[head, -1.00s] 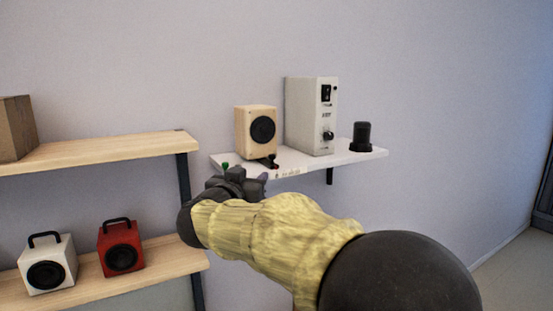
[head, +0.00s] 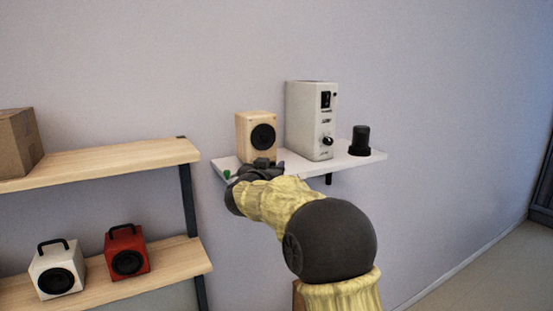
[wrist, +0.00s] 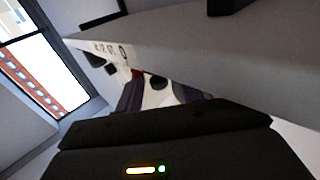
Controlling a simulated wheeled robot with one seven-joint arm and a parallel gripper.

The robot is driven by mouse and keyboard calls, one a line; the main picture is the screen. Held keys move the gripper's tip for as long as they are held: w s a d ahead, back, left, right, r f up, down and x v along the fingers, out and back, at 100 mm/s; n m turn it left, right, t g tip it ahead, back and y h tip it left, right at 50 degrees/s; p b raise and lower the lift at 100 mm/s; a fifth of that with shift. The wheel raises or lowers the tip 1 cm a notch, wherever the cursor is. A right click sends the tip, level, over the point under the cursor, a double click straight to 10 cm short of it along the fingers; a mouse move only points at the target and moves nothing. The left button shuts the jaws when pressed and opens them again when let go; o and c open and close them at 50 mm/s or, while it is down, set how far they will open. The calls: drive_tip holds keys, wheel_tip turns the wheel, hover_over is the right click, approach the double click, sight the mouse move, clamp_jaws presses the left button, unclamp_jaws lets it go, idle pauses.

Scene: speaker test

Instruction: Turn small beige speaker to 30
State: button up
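The small beige speaker (head: 256,137), with a round black cone, stands upright on the left half of the white wall shelf (head: 345,166). My gripper (head: 263,166) is at the shelf's front edge, just below and in front of the speaker, and hides its base. Whether it touches anything cannot be told. In the wrist view my gripper's two dark fingers (wrist: 160,97) stand apart. A round black part (wrist: 158,82) on a pale surface shows between and beyond them. Small printed marks (wrist: 110,50) beside it are too blurred to read. No setting of the speaker can be read.
A tall grey box with a knob (head: 311,121) stands right of the speaker, and a black cylinder (head: 361,140) beyond it. Wooden shelves (head: 120,155) at left hold a cardboard box, a white speaker and a red speaker.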

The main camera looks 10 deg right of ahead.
drive_tip(key=shift+w+d, duration=0.3)
drive_tip(key=shift+w, duration=0.3)
